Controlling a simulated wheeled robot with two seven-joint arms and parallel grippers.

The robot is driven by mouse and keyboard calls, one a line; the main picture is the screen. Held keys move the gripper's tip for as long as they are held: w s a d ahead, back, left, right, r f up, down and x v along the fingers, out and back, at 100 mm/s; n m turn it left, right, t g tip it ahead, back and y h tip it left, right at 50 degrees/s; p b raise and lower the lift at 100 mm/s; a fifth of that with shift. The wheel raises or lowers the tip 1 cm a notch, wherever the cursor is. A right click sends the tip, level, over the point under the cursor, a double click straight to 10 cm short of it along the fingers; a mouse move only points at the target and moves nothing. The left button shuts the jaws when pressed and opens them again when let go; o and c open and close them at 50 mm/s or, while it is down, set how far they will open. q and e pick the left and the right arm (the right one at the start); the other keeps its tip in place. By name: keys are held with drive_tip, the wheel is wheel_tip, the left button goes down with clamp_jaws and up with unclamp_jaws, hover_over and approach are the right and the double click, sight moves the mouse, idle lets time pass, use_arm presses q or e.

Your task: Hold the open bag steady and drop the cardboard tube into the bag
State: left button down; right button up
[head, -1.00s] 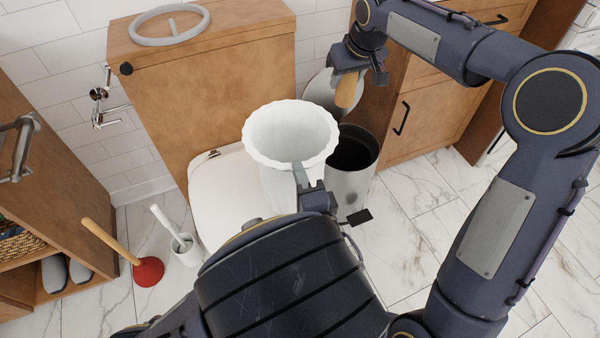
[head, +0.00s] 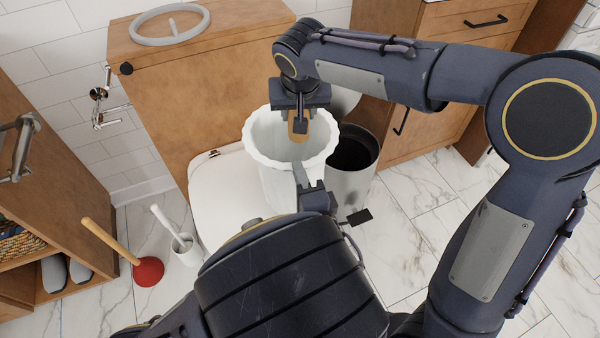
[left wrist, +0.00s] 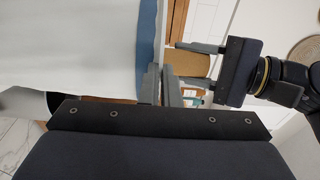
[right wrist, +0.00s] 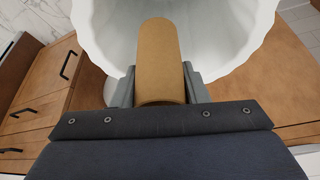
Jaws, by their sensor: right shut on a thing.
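The white bag (head: 268,128) stands upright with its wavy rim wide open, in front of the toilet tank cabinet. My left gripper (head: 301,178) is at the bag's near rim with a finger over the wall. In the left wrist view its fingers (left wrist: 160,85) are close together beside the white bag wall (left wrist: 70,40); whether they pinch it is unclear. My right gripper (head: 299,118) is shut on the tan cardboard tube (head: 298,132), which hangs over the bag's mouth. In the right wrist view the tube (right wrist: 160,55) sits between the fingers, with the bag's inside (right wrist: 115,35) beyond.
A dark-mouthed metal bin (head: 352,165) stands right of the bag. The white toilet lid (head: 225,190) is to its left. A plunger (head: 148,271) and toilet brush (head: 185,248) stand on the floor. The marble floor at right is clear.

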drive_tip(key=shift+f, duration=1.2)
drive_tip(key=o, duration=1)
drive_tip(key=shift+o, duration=0.2)
drive_tip(key=shift+r, duration=0.15)
drive_tip(key=v, duration=1.2)
drive_tip(key=shift+s, duration=0.1)
